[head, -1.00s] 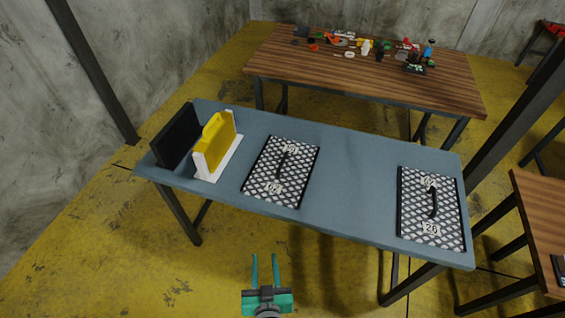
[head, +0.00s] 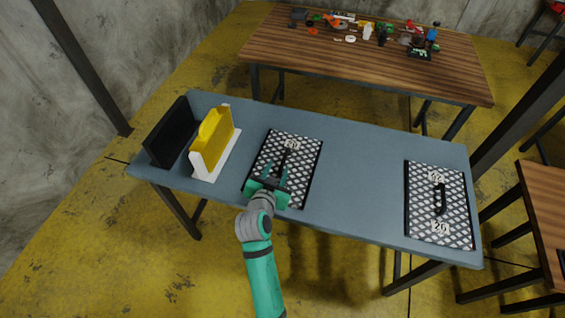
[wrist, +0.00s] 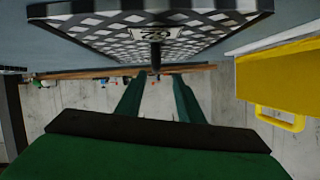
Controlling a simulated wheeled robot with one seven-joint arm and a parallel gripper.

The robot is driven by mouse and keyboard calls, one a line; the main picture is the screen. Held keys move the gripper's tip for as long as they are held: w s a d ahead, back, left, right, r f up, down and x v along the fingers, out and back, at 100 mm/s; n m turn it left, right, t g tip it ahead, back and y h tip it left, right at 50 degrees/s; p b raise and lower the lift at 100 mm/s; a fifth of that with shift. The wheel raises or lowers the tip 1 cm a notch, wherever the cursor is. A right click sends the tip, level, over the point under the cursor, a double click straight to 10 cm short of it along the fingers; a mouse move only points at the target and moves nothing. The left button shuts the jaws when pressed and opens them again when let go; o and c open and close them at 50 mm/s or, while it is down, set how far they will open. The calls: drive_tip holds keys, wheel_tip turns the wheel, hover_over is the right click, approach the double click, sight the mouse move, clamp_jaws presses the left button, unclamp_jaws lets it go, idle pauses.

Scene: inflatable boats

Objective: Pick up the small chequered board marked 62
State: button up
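Two black-and-white chequered boards with dark handles lie on the blue-grey table. The left board (head: 304,172) shows a label at its far end; its near label is hidden behind my gripper. The right board (head: 454,213) has labels at both ends, too small to read surely. My gripper (head: 276,170) is over the near half of the left board, fingers toward its handle (head: 285,156). In the wrist view the board (wrist: 95,28) fills the top, with a number label and the dark handle (wrist: 156,54) between the open fingers (wrist: 156,88). Contact is not visible.
A yellow piece in a white holder (head: 213,143) and a black upright panel (head: 172,132) stand left of the board on the blue-grey table (head: 360,165). The table is clear between the boards. A wooden table (head: 340,68) with small items stands behind.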

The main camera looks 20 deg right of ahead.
sight(284, 160)
drive_tip(key=shift+w+d+f, duration=0.45)
drive_tip(key=shift+w+d, duration=0.25)
drive_tip(key=shift+d, duration=0.05)
drive_tip(key=shift+x, duration=3.05)
drive_tip(key=shift+d+r, duration=0.1)
drive_tip(key=shift+d, duration=0.05)
clamp_jaws()
